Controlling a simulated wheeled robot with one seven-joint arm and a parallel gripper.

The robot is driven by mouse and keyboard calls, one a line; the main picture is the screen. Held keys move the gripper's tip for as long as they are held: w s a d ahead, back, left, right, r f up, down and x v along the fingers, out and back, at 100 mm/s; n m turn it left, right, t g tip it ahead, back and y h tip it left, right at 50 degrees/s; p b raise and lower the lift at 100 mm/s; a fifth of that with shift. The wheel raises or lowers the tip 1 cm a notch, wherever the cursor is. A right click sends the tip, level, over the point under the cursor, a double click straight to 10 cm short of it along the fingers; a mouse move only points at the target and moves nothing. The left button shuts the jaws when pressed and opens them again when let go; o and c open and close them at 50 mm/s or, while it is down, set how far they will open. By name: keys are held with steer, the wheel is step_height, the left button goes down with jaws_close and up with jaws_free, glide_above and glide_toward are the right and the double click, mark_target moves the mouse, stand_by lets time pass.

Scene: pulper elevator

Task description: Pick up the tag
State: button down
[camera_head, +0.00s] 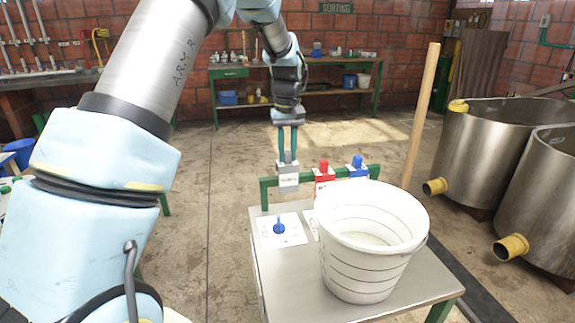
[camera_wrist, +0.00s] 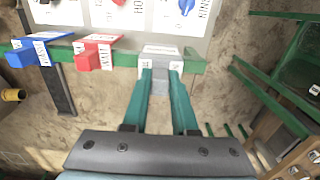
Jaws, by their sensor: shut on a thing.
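The grey tag (camera_head: 288,178) with a white printed label is at the left end of a green rail (camera_head: 264,194) on the small table's far edge. It also shows in the wrist view (camera_wrist: 160,52), against the rail. My gripper (camera_head: 287,157) comes down from above, with its two teal fingers shut on the tag's upper part. The fingers also show in the wrist view (camera_wrist: 161,76). A red tag (camera_head: 324,171) and a blue tag (camera_head: 358,167) sit further right on the same rail. I cannot tell whether the grey tag still touches the rail.
A white bucket (camera_head: 367,276) stands on the metal table (camera_head: 288,291), beside a panel with a blue knob (camera_head: 279,228). A wooden pole (camera_head: 422,112) leans behind it. Steel tanks (camera_head: 478,150) stand at right. Open floor lies left of the table.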

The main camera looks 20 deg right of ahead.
step_height(320, 180, up, 14)
steer(key=b, duration=0.1)
steer(key=shift+f, duration=0.15)
stand_by(1.1)
